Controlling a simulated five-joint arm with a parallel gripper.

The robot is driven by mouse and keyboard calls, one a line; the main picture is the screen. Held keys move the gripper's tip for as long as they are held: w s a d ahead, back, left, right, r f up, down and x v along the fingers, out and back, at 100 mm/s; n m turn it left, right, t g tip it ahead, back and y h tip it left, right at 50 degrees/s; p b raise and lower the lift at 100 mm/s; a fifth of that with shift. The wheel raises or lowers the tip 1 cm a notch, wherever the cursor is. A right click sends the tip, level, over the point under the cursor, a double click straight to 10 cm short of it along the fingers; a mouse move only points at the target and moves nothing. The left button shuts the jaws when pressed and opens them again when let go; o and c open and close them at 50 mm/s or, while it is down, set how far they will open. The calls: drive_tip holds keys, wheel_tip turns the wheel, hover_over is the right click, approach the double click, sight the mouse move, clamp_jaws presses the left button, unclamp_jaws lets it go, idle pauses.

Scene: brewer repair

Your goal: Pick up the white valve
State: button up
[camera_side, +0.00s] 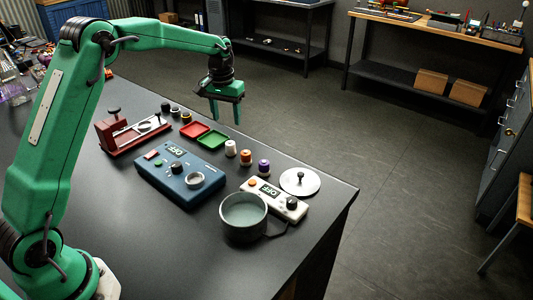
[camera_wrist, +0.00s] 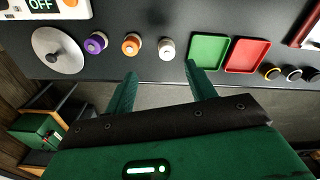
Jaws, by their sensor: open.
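The white valve (camera_side: 231,147) stands upright on the dark table, at one end of a row with an orange valve (camera_side: 246,156) and a purple valve (camera_side: 264,166). In the wrist view the white valve (camera_wrist: 166,48) is near top centre, between the orange valve (camera_wrist: 131,45) and the green tray (camera_wrist: 209,50). My gripper (camera_side: 225,116) is raised above the table, its fingers pointing down, open and empty. In the wrist view my gripper (camera_wrist: 161,70) has its fingers spread, with the white valve just beyond the gap between the tips. Nothing hides the valve.
The green tray (camera_side: 213,138) and a red tray (camera_side: 193,129) lie next to the white valve. A blue control box (camera_side: 180,172), grey pot (camera_side: 243,214), white timer (camera_side: 274,199) and round lid (camera_side: 300,181) stand around. The table edge is close behind the valves.

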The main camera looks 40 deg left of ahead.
hover_over(230, 143)
drive_tip(key=shift+g, duration=0.3)
wheel_tip(230, 143, down, 5)
drive_tip(key=shift+w+r, duration=0.15)
drive_tip(key=shift+f, duration=1.3)
drive_tip(key=shift+f, duration=2.6)
drive_tip(key=shift+c, duration=0.2)
drive_tip(key=c, duration=1.1)
